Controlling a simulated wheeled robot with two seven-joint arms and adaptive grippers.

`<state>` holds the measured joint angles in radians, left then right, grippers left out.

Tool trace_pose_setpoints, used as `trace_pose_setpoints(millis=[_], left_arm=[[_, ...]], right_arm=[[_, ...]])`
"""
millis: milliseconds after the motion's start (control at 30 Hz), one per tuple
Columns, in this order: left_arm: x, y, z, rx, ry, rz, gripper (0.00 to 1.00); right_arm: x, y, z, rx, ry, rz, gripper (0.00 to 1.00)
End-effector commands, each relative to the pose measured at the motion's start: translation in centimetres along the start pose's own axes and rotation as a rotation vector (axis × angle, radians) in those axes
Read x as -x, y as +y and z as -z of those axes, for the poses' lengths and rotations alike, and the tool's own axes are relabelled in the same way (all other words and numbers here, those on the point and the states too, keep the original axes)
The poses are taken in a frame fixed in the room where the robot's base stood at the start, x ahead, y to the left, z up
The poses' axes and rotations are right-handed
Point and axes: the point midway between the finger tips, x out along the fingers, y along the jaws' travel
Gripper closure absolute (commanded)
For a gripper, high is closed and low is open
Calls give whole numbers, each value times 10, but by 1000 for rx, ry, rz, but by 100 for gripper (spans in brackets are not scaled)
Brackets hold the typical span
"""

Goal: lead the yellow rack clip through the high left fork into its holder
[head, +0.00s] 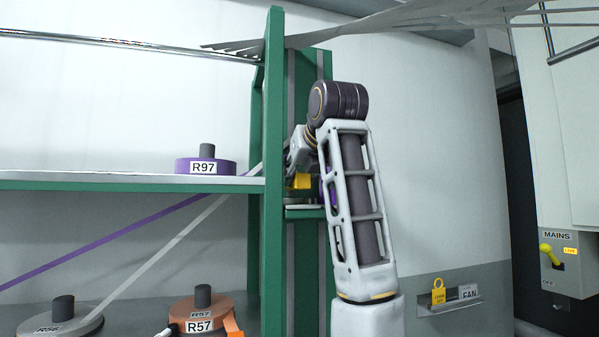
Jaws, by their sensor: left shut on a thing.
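My left arm rises in the middle of the head view and bends at its elbow. My left gripper (299,170) is beside the green post (273,200), partly hidden by the post and my own arm. A yellow block, seemingly the rack clip (300,181), shows at the gripper's end, just above a small green ledge (303,213). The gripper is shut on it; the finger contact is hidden. A pale webbing strip (170,246) climbs from the lower left and passes behind the post. I cannot make out the fork or the holder clearly. My right gripper is out of view.
A purple strip (110,237) also slants up toward the post. The shelf (90,183) carries the R97 spool (225,167); the R56 (90,326) and R57 (225,310) spools stand below. Right are a yellow padlock (438,295) and the MAINS switch box (565,270).

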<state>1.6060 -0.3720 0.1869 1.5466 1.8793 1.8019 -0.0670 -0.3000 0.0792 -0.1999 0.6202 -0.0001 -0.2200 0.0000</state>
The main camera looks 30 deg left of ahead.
Motion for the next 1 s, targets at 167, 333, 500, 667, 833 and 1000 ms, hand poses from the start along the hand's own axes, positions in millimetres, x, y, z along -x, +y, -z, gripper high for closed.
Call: trace_pose_setpoints(millis=[167, 333, 500, 667, 833, 1000], left_arm=[[-4, 0, 11, 0, -1, 1, 93], [-8, 0, 19, 0, -1, 0, 93], [-10, 0, 26, 1, 0, 0, 93], [-12, 0, 29, 1, 0, 0, 93], [-12, 0, 30, 1, -1, 0, 93], [-12, 0, 30, 0, -1, 0, 93]], right_arm=[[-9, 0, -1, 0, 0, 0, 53], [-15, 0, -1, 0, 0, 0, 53], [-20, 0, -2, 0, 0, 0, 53], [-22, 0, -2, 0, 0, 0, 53], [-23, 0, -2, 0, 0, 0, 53], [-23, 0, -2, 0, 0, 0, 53]])
